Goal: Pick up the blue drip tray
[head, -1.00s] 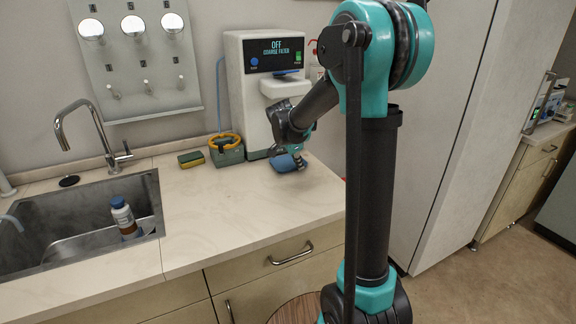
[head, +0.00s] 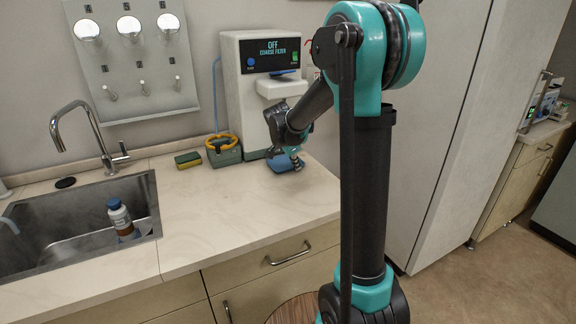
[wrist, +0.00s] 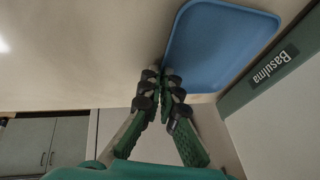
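The blue drip tray (wrist: 222,45) is a shallow tray with rounded corners. In the wrist view it fills the upper right of the middle. I cannot tell whether the tray is clear of the counter.
The spectrometer's screen reads OFF. A green box with a yellow ring (head: 223,149) and a sponge (head: 188,159) stand to its left. A sink (head: 80,218) holding a blue-capped bottle (head: 119,215) is at far left. The counter (head: 235,205) in front is clear.

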